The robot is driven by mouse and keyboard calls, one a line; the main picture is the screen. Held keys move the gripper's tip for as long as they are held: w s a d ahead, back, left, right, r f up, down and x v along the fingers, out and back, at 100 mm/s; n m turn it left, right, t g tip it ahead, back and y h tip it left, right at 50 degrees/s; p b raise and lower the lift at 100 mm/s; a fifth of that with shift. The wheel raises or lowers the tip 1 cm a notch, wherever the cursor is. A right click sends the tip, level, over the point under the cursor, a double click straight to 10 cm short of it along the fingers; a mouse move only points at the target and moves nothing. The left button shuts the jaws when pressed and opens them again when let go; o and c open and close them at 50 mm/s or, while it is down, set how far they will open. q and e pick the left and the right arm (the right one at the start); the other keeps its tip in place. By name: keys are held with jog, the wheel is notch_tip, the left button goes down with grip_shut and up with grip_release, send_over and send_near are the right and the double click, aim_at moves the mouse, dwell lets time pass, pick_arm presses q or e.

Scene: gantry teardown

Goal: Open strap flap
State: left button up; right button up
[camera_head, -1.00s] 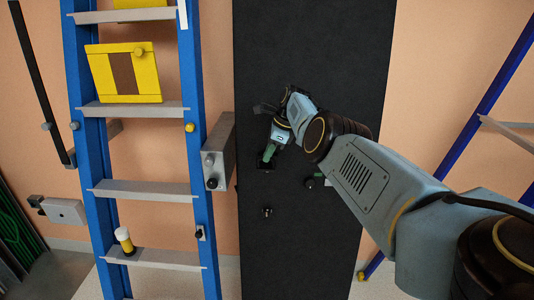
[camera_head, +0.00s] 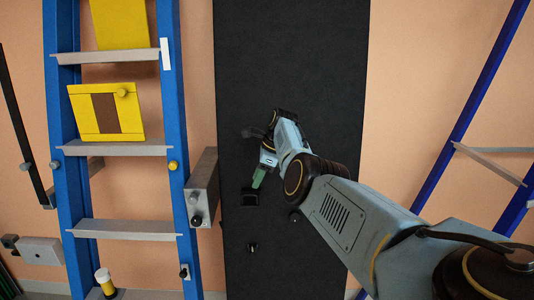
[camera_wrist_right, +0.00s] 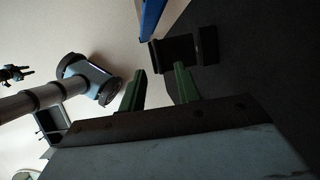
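My right gripper (camera_head: 258,178) is in front of the tall black panel (camera_head: 292,60), its green fingertips pointing down. A small black block (camera_head: 250,197) on the panel sits just below the fingertips. I cannot tell for sure whether this block is the strap flap. In the right wrist view the two green fingers (camera_wrist_right: 158,88) stand apart with nothing between them. A black block (camera_wrist_right: 175,52) lies just beyond the tips, with a second dark piece (camera_wrist_right: 208,45) beside it. My left gripper does not show.
A blue ladder (camera_head: 170,100) stands left of the panel, with a yellow plate bearing a brown strip (camera_head: 105,112) on it. A grey box beam (camera_head: 202,185) juts out between ladder and panel. Small dark knobs (camera_head: 252,247) dot the panel. Another blue frame (camera_head: 470,120) stands right.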

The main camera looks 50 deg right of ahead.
jog(key=v, duration=0.8)
jog(key=shift+r+b, duration=0.3)
jog(key=shift+b, duration=0.15)
jog(key=shift+s+f, duration=0.1)
